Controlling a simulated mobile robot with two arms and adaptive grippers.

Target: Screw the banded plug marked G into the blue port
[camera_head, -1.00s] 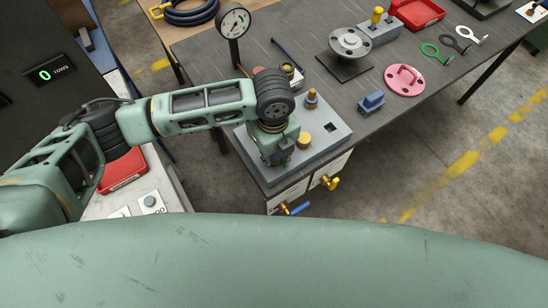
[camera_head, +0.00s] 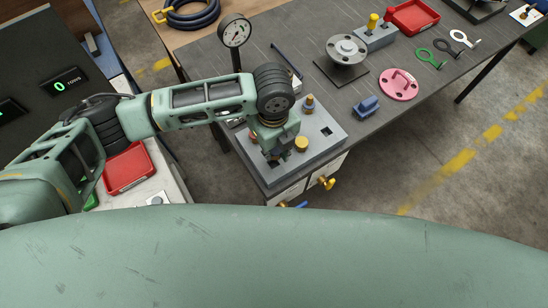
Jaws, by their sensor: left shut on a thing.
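My left gripper (camera_head: 273,154) reaches down over the near left part of a grey block (camera_head: 328,148) on the dark table. It is shut on a small dark and brownish piece, mostly hidden by the fingers; no band or letter can be read on it. I cannot tell whether the piece touches the block or sits in a port. A brass fitting with a bluish ring (camera_head: 308,104) stands upright at the block's back. A round yellow-brass cap (camera_head: 301,144) stands just right of the gripper. No port is clearly readable as blue. My right gripper is out of view.
A pressure gauge (camera_head: 235,32) stands behind my left arm. A blue block (camera_head: 367,106), a flanged spool (camera_head: 346,50) and a pink disc (camera_head: 399,85) lie to the right. A brass valve (camera_head: 327,183) juts from the front. A red tray (camera_head: 128,168) is at left.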

